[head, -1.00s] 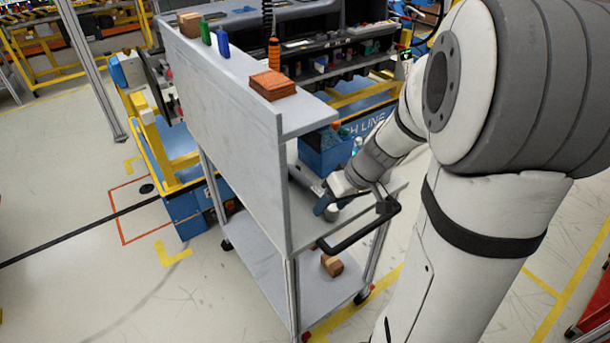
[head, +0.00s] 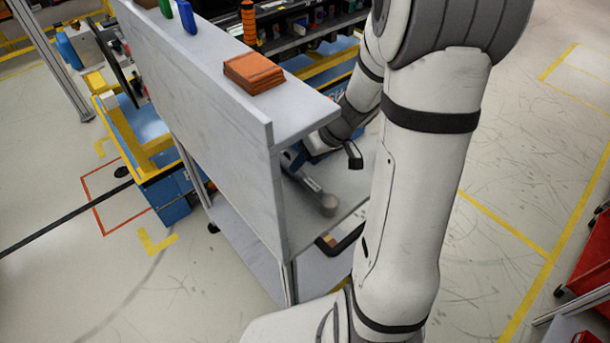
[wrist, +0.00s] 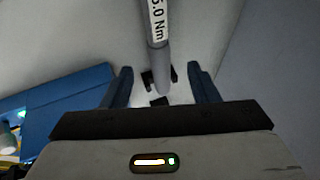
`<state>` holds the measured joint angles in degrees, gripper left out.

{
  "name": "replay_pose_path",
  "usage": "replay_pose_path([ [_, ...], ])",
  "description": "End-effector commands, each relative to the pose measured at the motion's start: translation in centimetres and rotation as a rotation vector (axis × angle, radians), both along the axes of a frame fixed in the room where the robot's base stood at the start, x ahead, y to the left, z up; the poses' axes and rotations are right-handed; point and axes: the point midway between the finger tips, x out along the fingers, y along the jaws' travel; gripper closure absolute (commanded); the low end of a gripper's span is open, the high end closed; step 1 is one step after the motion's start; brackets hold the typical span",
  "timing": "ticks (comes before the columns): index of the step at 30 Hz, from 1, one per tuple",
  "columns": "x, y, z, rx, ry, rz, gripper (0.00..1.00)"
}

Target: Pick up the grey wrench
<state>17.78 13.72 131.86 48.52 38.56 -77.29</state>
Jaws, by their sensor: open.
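The grey wrench (head: 312,188) lies on the cart's middle shelf in the head view, with its rounded end toward the camera. In the wrist view the wrench (wrist: 157,45) is a grey shaft with a white label reading "5.0 Nm", running down from the top edge. My gripper (wrist: 160,72) is open, with one dark blue finger on each side of the wrench's lower end and a gap on both sides. I cannot tell whether the fingers are at the wrench's height. In the head view my arm and the cart's panel hide most of the gripper.
The grey cart panel (head: 205,110) stands upright left of the wrench. An orange-brown block stack (head: 253,73) sits on the upper ledge. A black cart handle (head: 345,242) is at the near side. In the wrist view a blue box (wrist: 65,95) is at left. Open floor lies right.

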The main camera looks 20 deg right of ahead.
Motion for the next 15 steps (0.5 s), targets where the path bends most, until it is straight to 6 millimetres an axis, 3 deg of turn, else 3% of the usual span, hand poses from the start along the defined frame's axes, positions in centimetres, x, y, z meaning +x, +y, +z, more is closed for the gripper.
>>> replay_pose_path([
  [10,1.0,1.7,-3.8,0.002,0.005,-0.008,0.46],
  [15,1.4,2.0,-4.7,-0.001,0.001,-0.010,0.46],
])
